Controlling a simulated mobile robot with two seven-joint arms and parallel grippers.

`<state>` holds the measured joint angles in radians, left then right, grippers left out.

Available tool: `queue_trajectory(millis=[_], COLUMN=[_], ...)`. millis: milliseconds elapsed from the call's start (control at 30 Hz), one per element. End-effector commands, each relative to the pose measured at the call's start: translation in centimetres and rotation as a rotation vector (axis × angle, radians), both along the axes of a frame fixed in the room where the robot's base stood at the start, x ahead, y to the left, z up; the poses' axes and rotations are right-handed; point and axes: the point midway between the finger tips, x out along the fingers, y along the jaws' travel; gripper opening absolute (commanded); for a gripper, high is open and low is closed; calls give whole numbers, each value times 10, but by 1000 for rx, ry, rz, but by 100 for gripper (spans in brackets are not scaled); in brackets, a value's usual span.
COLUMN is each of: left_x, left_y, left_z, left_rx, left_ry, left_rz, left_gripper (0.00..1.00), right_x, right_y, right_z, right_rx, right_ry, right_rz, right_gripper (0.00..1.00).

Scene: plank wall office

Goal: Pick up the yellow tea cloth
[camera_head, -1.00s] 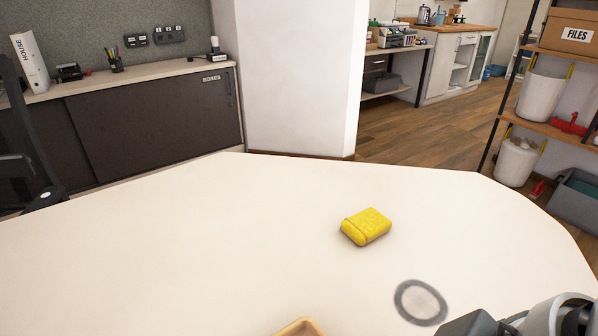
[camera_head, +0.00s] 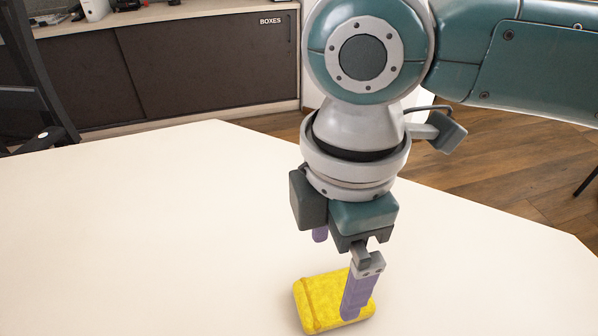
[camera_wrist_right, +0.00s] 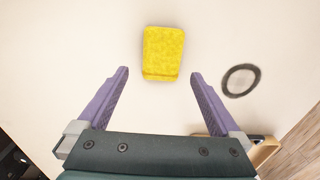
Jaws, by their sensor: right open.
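The yellow tea cloth (camera_head: 318,297) is a folded, rounded bundle lying on the white table. My right gripper (camera_head: 336,272) points down over it in the head view, and one purple finger covers part of the cloth's right side. In the right wrist view the cloth (camera_wrist_right: 163,52) lies ahead of the open fingertips, centred roughly between their lines, with nothing held. The right gripper also shows there with its purple fingers (camera_wrist_right: 159,73) wide apart. My left gripper is not in view.
The white table (camera_head: 130,230) is clear to the left of the cloth. A dark ring mark (camera_wrist_right: 241,80) and the edge of a tan object (camera_wrist_right: 265,150) show at the right in the wrist view. A dark cabinet (camera_head: 200,62) stands behind the table.

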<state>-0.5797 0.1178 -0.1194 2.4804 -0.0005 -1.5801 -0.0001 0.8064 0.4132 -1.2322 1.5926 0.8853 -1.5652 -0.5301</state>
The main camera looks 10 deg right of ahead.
Motion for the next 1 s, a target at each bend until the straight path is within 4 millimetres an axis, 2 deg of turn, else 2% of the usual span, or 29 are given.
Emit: queue_trajectory(millis=[33,167,433,733,1000], left_x=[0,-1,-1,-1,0], left_y=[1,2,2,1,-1], left_z=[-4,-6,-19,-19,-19], left_rx=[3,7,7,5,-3], left_ry=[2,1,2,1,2], left_rz=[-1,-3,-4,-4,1], left_gripper=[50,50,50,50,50], right_x=[0,-1,-4,-4,-4], right_y=[0,0,1,1,1], right_z=[-8,-18,-58,-63,-63], right_rx=[0,0,1,1,2], right_ry=[0,-1,-1,-2,-2], right_rz=[0,1,-1,0,0], right_gripper=[100,100,100,100,71])
